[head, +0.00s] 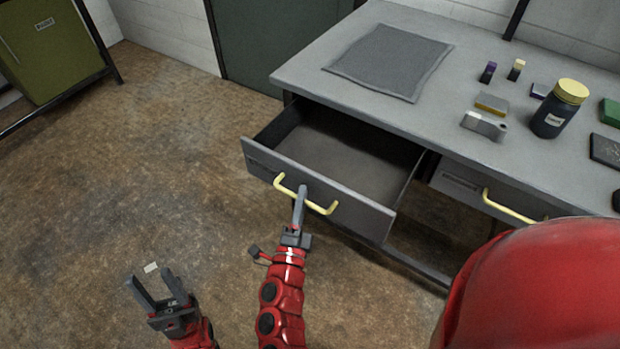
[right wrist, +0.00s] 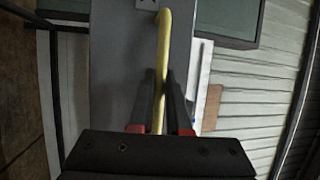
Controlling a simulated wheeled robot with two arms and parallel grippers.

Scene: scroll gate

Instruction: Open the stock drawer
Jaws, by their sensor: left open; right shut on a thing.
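The stock drawer (head: 345,205) is a grey drawer at the left of the workbench, pulled well out, and its inside looks empty. It has a yellow bar handle (head: 322,209) on its front. My right gripper (head: 301,190) is at the middle of this handle and shut on it. In the right wrist view the yellow handle (right wrist: 163,60) runs between the two fingers, with the grey drawer front behind it. My left gripper (head: 152,280) is open and empty, low at the left above the floor.
A second drawer with a yellow handle (head: 513,207) is at the right under the grey workbench (head: 300,75). On the bench are a grey mat (head: 390,60), a dark jar (head: 550,122) with a yellow lid and several small items. A green cabinet (head: 50,50) stands far left. The floor between is clear.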

